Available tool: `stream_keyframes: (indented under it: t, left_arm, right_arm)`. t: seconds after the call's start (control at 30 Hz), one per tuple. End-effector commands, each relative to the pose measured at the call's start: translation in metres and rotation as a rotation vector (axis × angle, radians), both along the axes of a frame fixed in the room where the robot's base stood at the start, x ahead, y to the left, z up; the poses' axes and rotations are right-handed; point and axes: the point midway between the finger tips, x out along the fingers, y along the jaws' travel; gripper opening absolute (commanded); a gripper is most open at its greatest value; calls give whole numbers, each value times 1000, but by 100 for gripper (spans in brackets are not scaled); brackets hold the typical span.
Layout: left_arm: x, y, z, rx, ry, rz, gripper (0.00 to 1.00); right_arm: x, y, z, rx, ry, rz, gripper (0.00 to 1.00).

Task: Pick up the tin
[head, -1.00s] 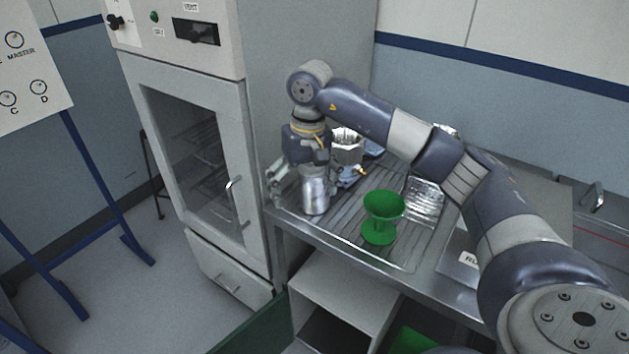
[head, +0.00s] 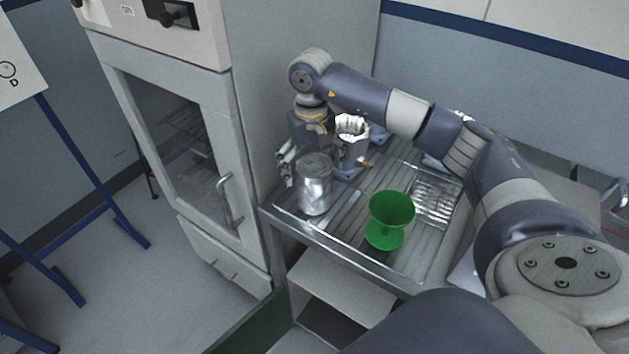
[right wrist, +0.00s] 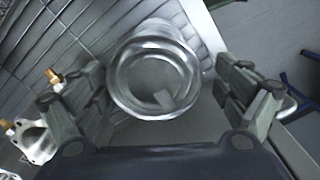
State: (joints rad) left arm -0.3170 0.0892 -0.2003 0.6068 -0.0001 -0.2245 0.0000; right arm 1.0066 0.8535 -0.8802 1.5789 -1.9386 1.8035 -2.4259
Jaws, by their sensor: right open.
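The tin (head: 314,188) is a shiny, dented silver cylinder standing upright near the front left of a ribbed metal worktop. My right gripper (right wrist: 160,82) is open. In the head view it is behind the tin, with one finger showing left of it and the rest partly hidden. In the right wrist view the tin (right wrist: 152,70) lies ahead between the spread fingers, its round end facing the camera. I cannot tell whether either finger touches it. My left gripper is not in view.
A green funnel-shaped object (head: 390,220) stands right of the tin. A metal part with a brass fitting (head: 351,145) is behind it. A grey cabinet with a glass door (head: 185,130) is close on the left.

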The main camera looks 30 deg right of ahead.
Motion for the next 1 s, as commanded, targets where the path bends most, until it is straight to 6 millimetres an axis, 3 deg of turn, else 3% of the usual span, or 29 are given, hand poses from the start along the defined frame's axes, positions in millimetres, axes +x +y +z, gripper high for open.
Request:
stream_keyframes:
  t: [0.13, 0.43, 0.73, 1.0]
  left_arm:
    - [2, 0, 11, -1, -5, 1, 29]
    - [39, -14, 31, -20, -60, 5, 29]
    - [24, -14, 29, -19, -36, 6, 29]
    - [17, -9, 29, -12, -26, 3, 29]
  right_arm:
    - [-4, -1, -10, 0, 5, 0, 92]
    - [-9, -2, -46, 1, 3, 0, 92]
    - [-9, -2, -52, 0, 0, 0, 92]
    - [-9, -2, -53, 0, 1, 0, 34]
